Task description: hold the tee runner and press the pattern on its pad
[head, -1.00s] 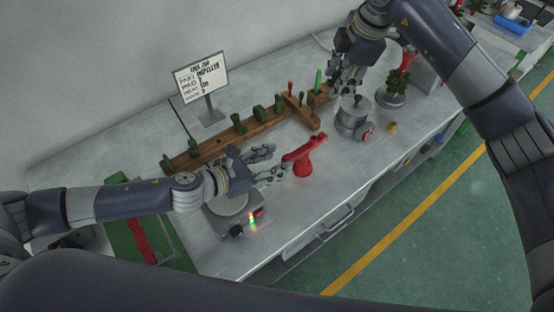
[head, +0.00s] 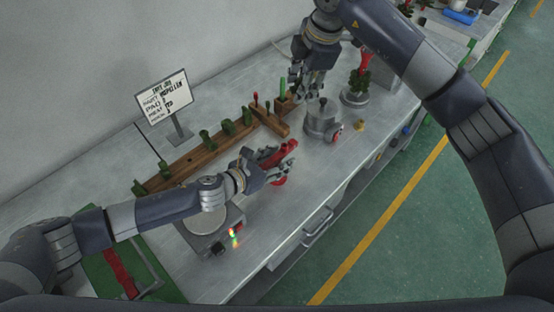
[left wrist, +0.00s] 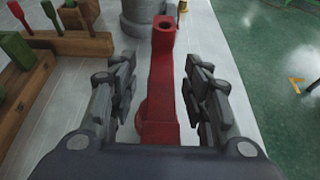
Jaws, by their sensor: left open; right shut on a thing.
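The red tee runner (head: 279,152) stands on the bench; in the left wrist view its red body (left wrist: 163,85) lies between the two fingers, with a hole in its far end. My left gripper (head: 282,163) is open around it, with a gap visible on each side in the wrist view (left wrist: 163,100). My right gripper (head: 302,92) is farther back, above the bench by the wooden blocks. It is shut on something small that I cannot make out. Several green patterns (head: 228,127) stand along a wooden rack (head: 190,160).
A grey lidded pot (head: 322,121) stands right of the wooden blocks. A hot plate (head: 202,228) with lit lights is below my left forearm. A sign (head: 163,96) stands behind the rack. A green tree on a grey base (head: 355,97) is at the back right.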

